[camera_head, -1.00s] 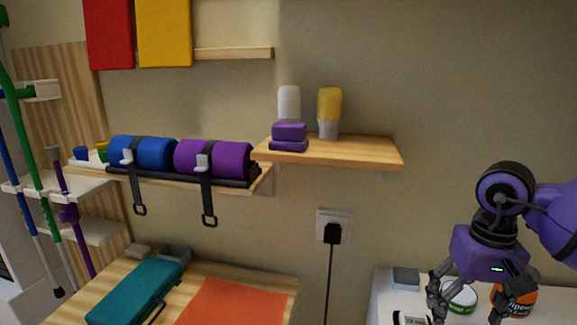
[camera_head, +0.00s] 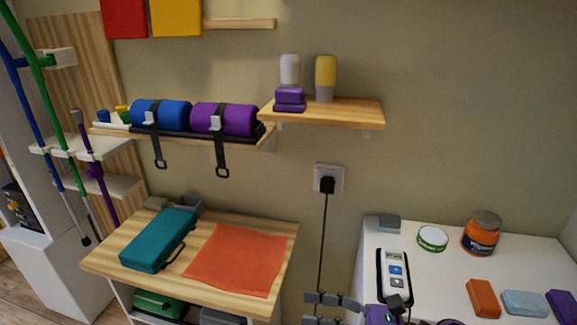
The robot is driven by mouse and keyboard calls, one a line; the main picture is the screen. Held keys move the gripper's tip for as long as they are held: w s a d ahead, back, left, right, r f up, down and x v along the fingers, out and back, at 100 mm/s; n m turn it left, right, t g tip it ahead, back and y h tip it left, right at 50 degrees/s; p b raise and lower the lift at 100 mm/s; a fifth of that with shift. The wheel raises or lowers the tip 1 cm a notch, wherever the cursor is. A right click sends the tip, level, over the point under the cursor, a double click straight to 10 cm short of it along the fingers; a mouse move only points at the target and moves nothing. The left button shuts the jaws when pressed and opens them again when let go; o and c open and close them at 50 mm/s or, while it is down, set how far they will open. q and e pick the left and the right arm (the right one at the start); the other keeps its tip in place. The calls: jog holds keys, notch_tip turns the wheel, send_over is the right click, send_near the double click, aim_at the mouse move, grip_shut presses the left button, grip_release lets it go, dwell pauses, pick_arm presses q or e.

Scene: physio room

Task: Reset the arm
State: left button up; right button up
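My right gripper (camera_head: 312,309) shows at the bottom edge of the head view, in front of the gap between the wooden cabinet and the white counter. Its grey fingers point left and look apart, with nothing seen between them. Part of its purple body (camera_head: 380,315) shows to the right of the fingers; the rest of that arm is mostly cut off by the frame. My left gripper is not in view.
The wooden cabinet (camera_head: 110,262) bears a teal case and orange cloth. Wall shelves (camera_head: 345,110) hold bottles and rolls. Crutches stand left.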

jog(key=s+d+f+m+t+h+p, duration=0.1)
jog(key=d+f+m+t+h, duration=0.5)
jog(key=m, duration=0.9)
jog(key=s+d+f+m+t+h+p, duration=0.15)
jog(key=d+f+m+t+h, duration=0.4)
jog(key=m, duration=1.05)
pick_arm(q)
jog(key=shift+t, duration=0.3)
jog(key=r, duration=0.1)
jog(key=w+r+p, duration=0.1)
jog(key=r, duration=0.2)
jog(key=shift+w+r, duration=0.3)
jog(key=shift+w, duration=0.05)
pick_arm(e)
jog(key=s+d+f+m+g+h, duration=0.2)
jog(key=s+f+m, duration=0.5)
jog(key=s, duration=0.1)
jog(key=s+d+f+m+g+h, duration=0.2)
jog(key=s+f+m+g+h, duration=0.1)
jog(key=s+f+m, duration=0.4)
jog(key=shift+s+m+g, duration=0.35)
jog(key=shift+s+m, duration=0.05)
jog(key=shift+s, duration=0.6)
jog(key=shift+f+h, duration=0.1)
jog(key=shift+h, duration=0.15)
